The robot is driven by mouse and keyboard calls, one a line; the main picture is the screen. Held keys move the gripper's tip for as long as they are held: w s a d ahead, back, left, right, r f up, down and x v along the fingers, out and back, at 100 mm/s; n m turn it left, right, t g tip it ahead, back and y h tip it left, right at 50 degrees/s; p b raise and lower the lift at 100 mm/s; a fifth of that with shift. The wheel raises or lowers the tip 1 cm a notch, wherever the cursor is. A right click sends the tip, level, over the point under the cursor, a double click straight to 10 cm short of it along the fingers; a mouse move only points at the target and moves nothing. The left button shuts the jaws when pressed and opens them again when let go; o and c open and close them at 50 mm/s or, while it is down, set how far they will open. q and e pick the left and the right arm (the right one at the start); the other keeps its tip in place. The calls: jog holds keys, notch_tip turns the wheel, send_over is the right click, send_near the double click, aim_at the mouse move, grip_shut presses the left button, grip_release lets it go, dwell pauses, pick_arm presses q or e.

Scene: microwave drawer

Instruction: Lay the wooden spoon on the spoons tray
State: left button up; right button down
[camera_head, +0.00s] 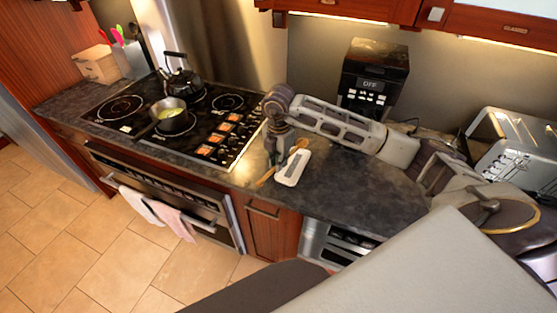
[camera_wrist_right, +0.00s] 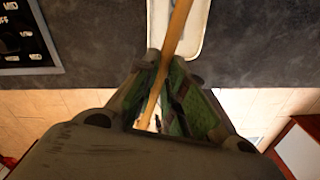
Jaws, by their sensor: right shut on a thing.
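The wooden spoon (camera_wrist_right: 177,28) is a thin light-brown stick in the right wrist view. It runs between the fingers of my right gripper (camera_wrist_right: 165,65), which is shut on it. In the head view the spoon (camera_head: 266,177) slants past the gripper (camera_head: 277,160). The spoons tray (camera_head: 291,170) is a small white oblong dish on the dark counter, just right of the gripper. In the right wrist view the tray (camera_wrist_right: 190,48) lies behind the spoon, which crosses over it. I cannot tell whether they touch. My left gripper is out of view.
A stove (camera_head: 180,110) with a pan (camera_head: 170,121) and a black kettle (camera_head: 181,82) lies left of the tray. A coffee machine (camera_head: 372,75) stands behind, and a toaster (camera_head: 515,150) is at the right. Bare counter (camera_head: 335,190) lies right of the tray.

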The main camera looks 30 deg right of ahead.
aim_at(279, 180)
jog(key=shift+f+b, duration=1.95)
jog(key=shift+f, duration=0.95)
jog(key=c, duration=1.4)
grip_release()
jog(key=shift+o, duration=0.2)
jog(key=o, duration=0.6)
jog(key=shift+c, duration=0.2)
jog(key=shift+r, duration=0.15)
jog(key=shift+r, duration=5.85)
